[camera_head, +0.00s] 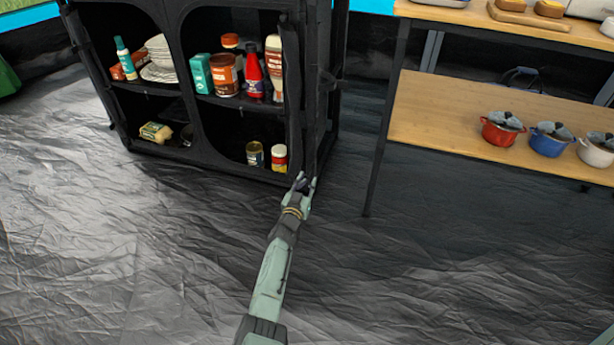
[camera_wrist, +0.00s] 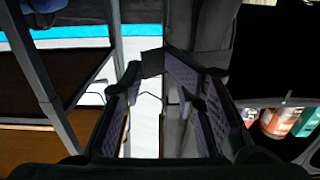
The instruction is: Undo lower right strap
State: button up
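A black fabric cabinet (camera_head: 312,110) with open arched fronts stands at the upper left of the head view. My gripper (camera_head: 305,181) is at its lower right front corner, close to the floor. In the wrist view my gripper (camera_wrist: 151,64) has its two fingers spread, with purple pads showing. A small dark grey flap (camera_wrist: 152,63) shows between the fingertips, beside the cabinet's edge (camera_wrist: 208,40). It may be the strap, but I cannot tell, nor whether the fingers touch it. In the head view the strap is too small and dark to make out.
Bottles, jars (camera_head: 279,157) and plates (camera_head: 158,58) stand on the cabinet's shelves. A wooden shelf table (camera_head: 440,115) with several small pots (camera_head: 501,129) stands to the right, beyond a gap. The crumpled dark floor (camera_head: 130,250) in front is clear.

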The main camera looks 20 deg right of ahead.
notch_tip(320, 180, up, 10)
dwell(0.4)
